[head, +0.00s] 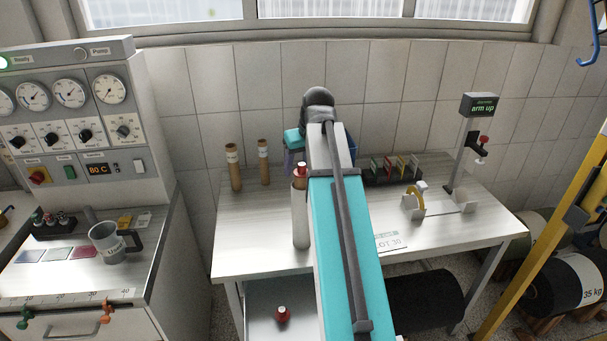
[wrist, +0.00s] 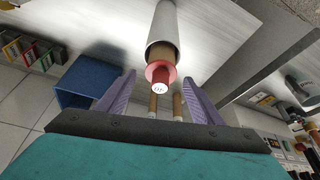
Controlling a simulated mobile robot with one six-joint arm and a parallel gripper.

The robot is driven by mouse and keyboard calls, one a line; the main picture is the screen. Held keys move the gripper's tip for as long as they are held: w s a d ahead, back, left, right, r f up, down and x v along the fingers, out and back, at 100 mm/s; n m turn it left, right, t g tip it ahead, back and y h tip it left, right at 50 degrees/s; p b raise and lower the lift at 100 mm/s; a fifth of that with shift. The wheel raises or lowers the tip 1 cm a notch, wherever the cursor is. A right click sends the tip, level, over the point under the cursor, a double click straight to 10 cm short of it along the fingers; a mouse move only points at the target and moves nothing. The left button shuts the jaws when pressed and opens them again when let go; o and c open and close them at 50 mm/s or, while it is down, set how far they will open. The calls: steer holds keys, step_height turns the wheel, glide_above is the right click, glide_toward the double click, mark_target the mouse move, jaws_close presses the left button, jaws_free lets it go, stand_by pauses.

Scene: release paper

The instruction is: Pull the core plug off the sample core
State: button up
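The sample core is a white-wrapped roll (head: 300,220) standing upright on the table, left of my arm. A brown core end with a red core plug (head: 301,170) shows at its top. In the wrist view the white roll (wrist: 176,22) comes down from the top edge, and the red plug (wrist: 161,71) with its white marked face points towards my palm. My gripper (wrist: 160,76) is open, with a purple finger on either side of the plug and gaps visible on both sides. In the head view my arm hides most of the gripper.
Two brown cores (head: 235,167) stand at the table's back left. A blue bin (wrist: 84,84) is beside the gripper. A rack of colored cards (head: 392,167) and a white stand (head: 440,206) are on the right. A red item (head: 283,315) lies on the lower shelf.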

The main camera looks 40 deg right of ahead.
mark_target(302, 164)
steer(key=c, duration=1)
steer(key=shift+c, duration=0.2)
steer(key=shift+r, duration=0.2)
steer(key=shift+r+p, duration=1.6)
steer(key=shift+r, duration=0.6)
